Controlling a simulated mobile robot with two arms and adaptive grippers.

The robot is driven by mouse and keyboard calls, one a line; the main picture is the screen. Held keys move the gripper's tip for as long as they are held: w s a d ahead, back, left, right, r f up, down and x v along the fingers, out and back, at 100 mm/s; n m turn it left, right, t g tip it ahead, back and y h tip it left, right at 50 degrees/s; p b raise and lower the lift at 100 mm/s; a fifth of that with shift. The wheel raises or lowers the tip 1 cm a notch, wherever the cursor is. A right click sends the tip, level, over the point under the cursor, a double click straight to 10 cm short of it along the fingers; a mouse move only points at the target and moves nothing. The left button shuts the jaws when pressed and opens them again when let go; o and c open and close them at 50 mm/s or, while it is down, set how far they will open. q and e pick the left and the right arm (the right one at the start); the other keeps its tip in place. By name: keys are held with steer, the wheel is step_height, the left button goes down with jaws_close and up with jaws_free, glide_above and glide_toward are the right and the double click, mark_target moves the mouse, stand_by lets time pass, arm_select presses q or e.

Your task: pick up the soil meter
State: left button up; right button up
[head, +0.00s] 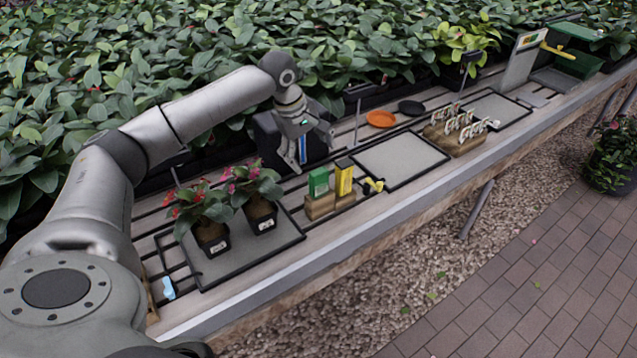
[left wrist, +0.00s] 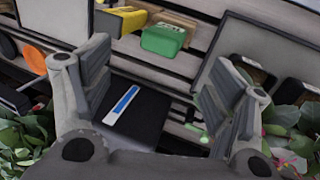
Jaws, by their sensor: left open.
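My left gripper (head: 311,152) is open and empty over the back of the bench, and its two fingers frame the left wrist view (left wrist: 160,75). Between the fingers in that view is a black box-like thing (left wrist: 150,122) with a blue and white strip (left wrist: 122,104). The blue strip also shows behind the fingers in the head view (head: 302,150). A small light green thing (left wrist: 196,130) lies beside the right-hand finger in the wrist view. I cannot tell for sure which of these is the soil meter. My right gripper is not in view.
A green packet (head: 318,183) and a yellow packet (head: 344,178) stand in wooden holders near the gripper. Two potted flowers stand on a grey tray (head: 290,238). An orange saucer (head: 381,118) lies further right. Another tray (head: 400,160) is empty. Dense foliage borders the back.

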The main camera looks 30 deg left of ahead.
mark_target(317, 172)
arm_select(q)
steer(key=x, duration=0.3)
steer(key=shift+w+d+f, duration=0.1)
steer(key=shift+w+f, duration=0.05)
steer(key=shift+f, duration=0.15)
steer(key=shift+s+p+x, duration=0.2)
steer(key=shift+p+x, duration=0.35)
steer(key=shift+x, duration=2.15)
steer(key=shift+f, duration=0.1)
steer(key=shift+c, duration=0.4)
steer(key=c, duration=1.1)
